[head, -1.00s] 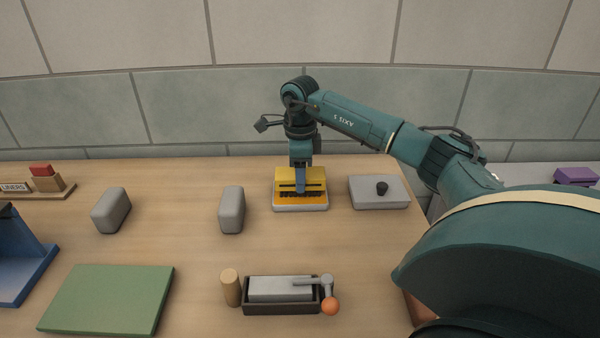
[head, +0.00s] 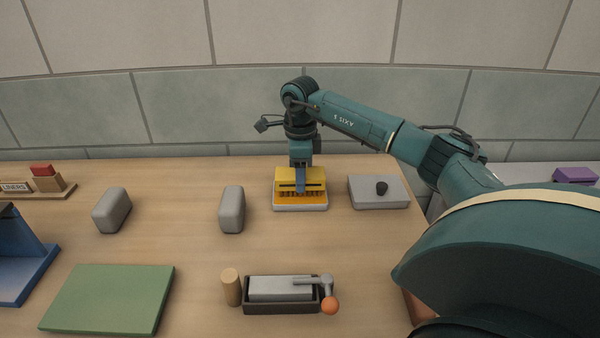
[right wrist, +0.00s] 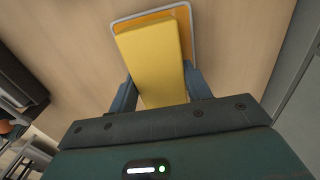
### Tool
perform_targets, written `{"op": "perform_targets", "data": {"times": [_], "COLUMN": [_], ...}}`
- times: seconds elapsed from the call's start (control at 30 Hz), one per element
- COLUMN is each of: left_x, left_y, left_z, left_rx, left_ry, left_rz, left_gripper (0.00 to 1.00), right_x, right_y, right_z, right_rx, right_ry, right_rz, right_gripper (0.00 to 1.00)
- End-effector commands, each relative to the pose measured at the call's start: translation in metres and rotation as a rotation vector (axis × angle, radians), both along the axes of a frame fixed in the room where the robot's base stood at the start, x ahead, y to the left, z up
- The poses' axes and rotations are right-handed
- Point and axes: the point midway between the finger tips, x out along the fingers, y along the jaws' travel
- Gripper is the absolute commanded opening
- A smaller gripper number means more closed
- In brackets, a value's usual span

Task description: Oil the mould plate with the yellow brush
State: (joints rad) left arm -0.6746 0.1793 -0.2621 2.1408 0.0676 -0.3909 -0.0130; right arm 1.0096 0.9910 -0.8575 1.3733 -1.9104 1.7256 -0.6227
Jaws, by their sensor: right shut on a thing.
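The yellow brush (head: 287,175) is upright, bristles down, in a shallow light-rimmed tray (head: 300,208) at the back of the table. The tray's inside shows orange. The bristles look amber and seem to be at the tray's surface. My right gripper (head: 301,180) is shut on the brush from above; its fingers hide part of it. In the right wrist view the brush (right wrist: 150,60) lies between the fingers, with the orange tray (right wrist: 190,22) beyond. A flat grey plate with a black knob (head: 363,196) lies right of the tray; I cannot tell if it is the mould plate. My left gripper is not in view.
Two grey blocks (head: 231,210) (head: 112,210) stand left of the tray. In front are a dark box with a grey block and an orange-knobbed lever (head: 280,308), a wooden cylinder (head: 231,288) and a green mat (head: 108,298). A blue stand (head: 25,270) is at the left.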

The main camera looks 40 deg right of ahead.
Motion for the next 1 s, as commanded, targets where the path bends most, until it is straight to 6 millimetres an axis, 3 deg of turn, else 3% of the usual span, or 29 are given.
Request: {"op": "perform_targets", "data": {"times": [0.17,1.0], "left_x": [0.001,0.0], "left_y": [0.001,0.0], "left_z": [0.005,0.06], "left_rx": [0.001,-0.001], "left_ry": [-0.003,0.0], "left_rz": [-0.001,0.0], "left_gripper": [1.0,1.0], "right_x": [-0.001,0.0], "right_y": [0.001,0.0], "right_z": [0.003,0.07], "right_rx": [0.0,0.0], "right_ry": [0.004,0.001], "right_rz": [0.001,0.0], "right_gripper": [0.31,0.31]}}
